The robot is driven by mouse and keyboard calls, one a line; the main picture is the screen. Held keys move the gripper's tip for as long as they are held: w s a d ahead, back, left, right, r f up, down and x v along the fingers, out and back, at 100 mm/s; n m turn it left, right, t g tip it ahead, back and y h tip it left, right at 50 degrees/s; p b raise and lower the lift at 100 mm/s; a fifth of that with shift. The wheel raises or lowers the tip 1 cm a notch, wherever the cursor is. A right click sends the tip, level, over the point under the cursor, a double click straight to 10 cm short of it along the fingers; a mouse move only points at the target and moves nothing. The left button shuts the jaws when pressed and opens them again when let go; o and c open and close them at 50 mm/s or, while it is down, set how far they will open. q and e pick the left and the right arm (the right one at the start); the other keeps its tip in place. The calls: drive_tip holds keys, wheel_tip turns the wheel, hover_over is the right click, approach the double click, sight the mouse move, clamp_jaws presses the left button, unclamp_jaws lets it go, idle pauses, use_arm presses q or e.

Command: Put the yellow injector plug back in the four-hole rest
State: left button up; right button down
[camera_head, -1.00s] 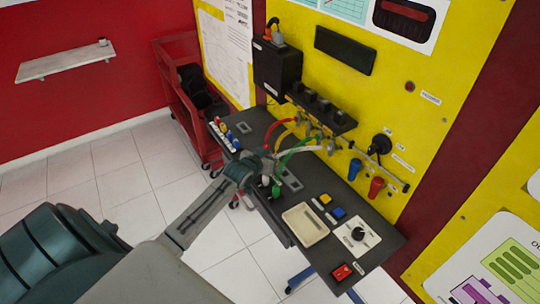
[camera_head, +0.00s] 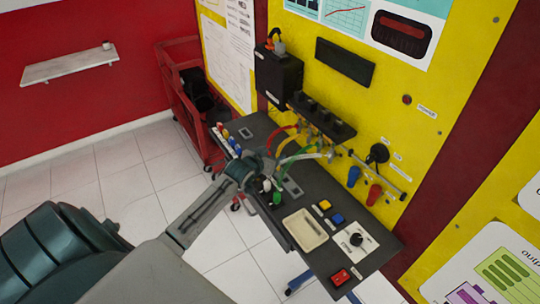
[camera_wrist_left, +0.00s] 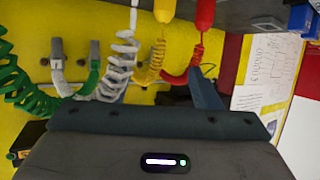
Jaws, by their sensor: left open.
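The yellow injector plug (camera_wrist_left: 164,10) shows at the top of the left wrist view, between a white plug (camera_wrist_left: 133,14) and a red plug (camera_wrist_left: 205,13). Its coiled yellow cord (camera_wrist_left: 150,68) hangs from it. My left gripper (camera_head: 264,168) is open over the desk, close to the plugs; a dark finger (camera_wrist_left: 205,92) shows below the red cord. In the head view the gripper hides the yellow plug. A white plug (camera_head: 266,184) and a green plug (camera_head: 277,197) stand just below the gripper. The holes of the four-hole rest cannot be made out. My right gripper is out of view.
Coloured cords run to the yellow wall panel, including a green cord (camera_head: 298,156). A pale tray (camera_head: 305,231), blue button (camera_head: 337,219), dial plate (camera_head: 355,242) and red switch (camera_head: 340,277) occupy the desk's right part. A black box (camera_head: 278,76) hangs behind.

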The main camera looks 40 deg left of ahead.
use_arm(q)
drive_tip(key=b+v, duration=0.3)
drive_tip(key=v, duration=0.7)
drive_tip(key=shift+s, duration=0.4)
drive_tip(key=shift+r, duration=0.1)
